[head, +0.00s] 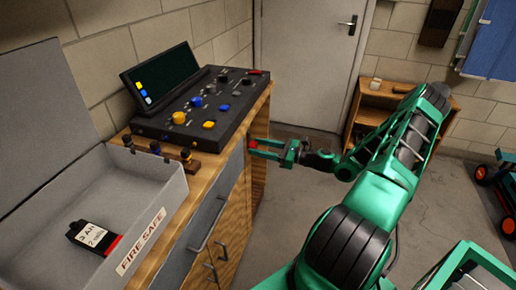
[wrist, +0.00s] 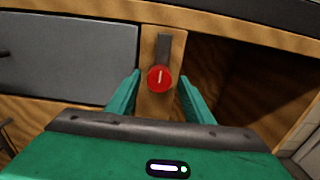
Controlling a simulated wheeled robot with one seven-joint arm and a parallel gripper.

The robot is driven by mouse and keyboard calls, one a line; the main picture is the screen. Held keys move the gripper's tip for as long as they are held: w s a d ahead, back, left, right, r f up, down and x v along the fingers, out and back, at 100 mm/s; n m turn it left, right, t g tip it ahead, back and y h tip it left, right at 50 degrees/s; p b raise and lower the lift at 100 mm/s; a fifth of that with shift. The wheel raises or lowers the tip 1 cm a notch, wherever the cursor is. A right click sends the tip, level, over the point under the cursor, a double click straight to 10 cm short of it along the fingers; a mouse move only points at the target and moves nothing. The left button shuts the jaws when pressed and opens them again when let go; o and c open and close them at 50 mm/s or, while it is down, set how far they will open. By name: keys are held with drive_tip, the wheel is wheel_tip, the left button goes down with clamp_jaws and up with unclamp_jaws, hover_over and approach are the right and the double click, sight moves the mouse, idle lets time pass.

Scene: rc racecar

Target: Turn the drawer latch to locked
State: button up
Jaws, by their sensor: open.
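The drawer latch (wrist: 160,78) is a round red knob with a pale line, on a wooden post between the grey drawer and a dark opening. The pale line stands nearly upright. A dark grey bar rises above the knob. In the head view the latch (head: 252,144) is a small red spot at the cabinet's right end. My gripper (head: 266,147) is open, its green fingers pointing at the cabinet front. In the wrist view my gripper (wrist: 160,92) has one finger on each side of the knob, with gaps showing. The grey drawer front (wrist: 75,62) is left of the latch.
A black control panel (head: 185,125) with knobs and a screen stands on the cabinet top. An open grey fire-safe box (head: 148,228) holds a battery pack (head: 93,238). A wooden shelf (head: 380,99) stands by the wall. The floor right of the cabinet is mostly clear.

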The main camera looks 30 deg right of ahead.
drive_tip(key=shift+w+a, duration=0.15)
drive_tip(key=shift+w, duration=0.05)
drive_tip(key=c, duration=1)
drive_tip(key=shift+c, duration=0.2)
drive_tip(key=shift+n, duration=0.3)
drive_tip(key=n, duration=1.7)
drive_tip(key=shift+d, duration=0.25)
drive_tip(key=shift+n, duration=0.3)
